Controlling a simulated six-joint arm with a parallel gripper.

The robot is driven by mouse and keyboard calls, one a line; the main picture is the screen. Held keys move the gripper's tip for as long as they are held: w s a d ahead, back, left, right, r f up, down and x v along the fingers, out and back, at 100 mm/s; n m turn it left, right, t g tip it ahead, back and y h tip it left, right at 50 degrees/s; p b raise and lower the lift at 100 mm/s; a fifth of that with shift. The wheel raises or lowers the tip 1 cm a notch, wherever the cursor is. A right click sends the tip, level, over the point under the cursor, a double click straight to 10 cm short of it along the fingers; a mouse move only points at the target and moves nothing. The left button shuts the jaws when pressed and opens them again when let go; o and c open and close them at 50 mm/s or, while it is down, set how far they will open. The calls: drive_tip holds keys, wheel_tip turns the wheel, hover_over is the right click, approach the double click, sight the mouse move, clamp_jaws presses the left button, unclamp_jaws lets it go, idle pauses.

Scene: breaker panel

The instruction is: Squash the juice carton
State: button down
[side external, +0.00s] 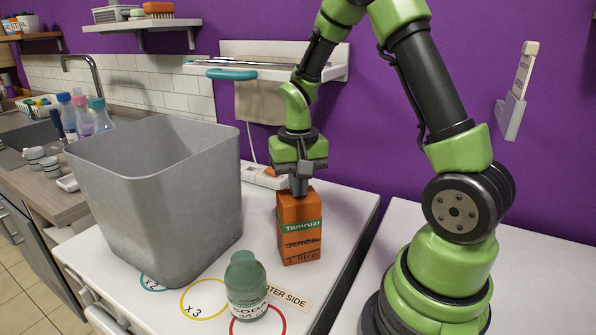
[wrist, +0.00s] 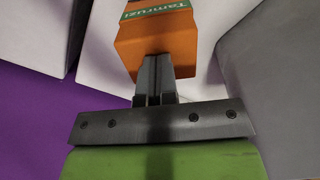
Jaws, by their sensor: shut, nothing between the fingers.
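The orange juice carton (side external: 300,228) stands upright on the white worktop, with a green "Tamruzi" band and dark lettering. It looks full-height, with no clear dents. My gripper (side external: 299,190) points straight down at the top of the carton, its fingers closed together. In the side view the fingertips appear at or just touching the carton's top; exact contact cannot be told. In the wrist view the shut fingers (wrist: 154,72) lie over the carton's orange top (wrist: 180,45), with nothing between them.
A large grey bin (side external: 160,200) stands left of the carton. A green bottle (side external: 246,287) stands in front, near yellow and red circles marked on the worktop (side external: 345,205). A white power strip (side external: 262,177) lies behind the carton. A purple wall is at the back.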

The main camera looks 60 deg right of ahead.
drive_tip(key=shift+f, duration=1.4)
drive_tip(key=shift+r, duration=2.55)
drive_tip(key=shift+r, duration=0.1)
drive_tip(key=s+a+r+n+t+y, duration=0.2)
drive_tip(key=s+a+r+n+t, duration=0.3)
drive_tip(key=s+a+r, duration=0.6)
wheel_tip(320, 180, up, 3)
drive_tip(key=shift+s+a+r+t, duration=0.1)
drive_tip(key=shift+s+a+t, duration=0.25)
drive_tip(key=shift+a+t, duration=0.65)
